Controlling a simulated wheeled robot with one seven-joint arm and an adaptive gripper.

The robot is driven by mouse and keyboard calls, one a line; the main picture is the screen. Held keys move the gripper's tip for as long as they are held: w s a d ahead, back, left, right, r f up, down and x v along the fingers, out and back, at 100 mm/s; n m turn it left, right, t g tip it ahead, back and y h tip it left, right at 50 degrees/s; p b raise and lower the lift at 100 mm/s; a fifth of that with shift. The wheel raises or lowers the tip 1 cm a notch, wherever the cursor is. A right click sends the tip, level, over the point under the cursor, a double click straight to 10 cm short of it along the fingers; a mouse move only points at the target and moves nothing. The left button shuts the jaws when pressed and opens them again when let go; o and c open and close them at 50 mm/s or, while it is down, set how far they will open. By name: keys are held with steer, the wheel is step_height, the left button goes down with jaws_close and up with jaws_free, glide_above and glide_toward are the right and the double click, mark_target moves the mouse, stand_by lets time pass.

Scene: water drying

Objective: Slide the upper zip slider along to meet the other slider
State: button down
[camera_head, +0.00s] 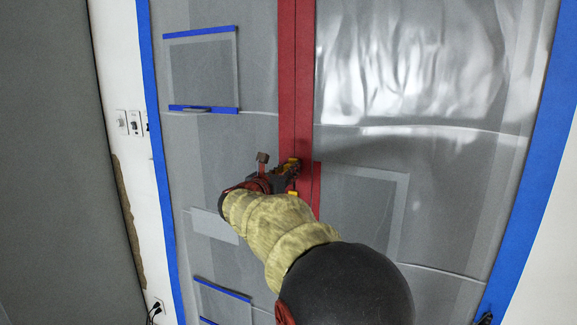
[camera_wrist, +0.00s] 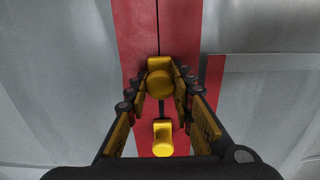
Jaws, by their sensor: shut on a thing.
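A red zip strip (camera_head: 297,80) runs down the middle of a translucent plastic sheet; it also shows in the wrist view (camera_wrist: 133,40). The upper zip slider (camera_wrist: 160,82) is yellow with a round knob. My gripper (camera_head: 293,166) is shut on it, with a finger on each side of the knob in the wrist view. The other slider (camera_wrist: 162,138), also yellow, sits a short way below, apart from the first. It shows in the head view (camera_head: 292,194) just below my gripper. A narrow dark slit runs between the two sliders.
Blue tape (camera_head: 158,170) borders the sheet on the left and right (camera_head: 530,180). A taped clear panel (camera_head: 203,72) is at upper left. A red-edged panel (camera_head: 365,205) is right of the strip. Wall switches (camera_head: 128,122) are at left.

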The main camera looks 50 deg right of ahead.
steer(key=shift+f+b, duration=0.3)
steer(key=shift+f, duration=0.45)
steer(key=c, duration=1.5)
jaws_free()
steer(key=shift+c, duration=0.2)
steer(key=shift+a, duration=0.15)
steer(key=v, duration=1.1)
steer(key=shift+a, duration=0.35)
steer(key=shift+s, duration=0.15)
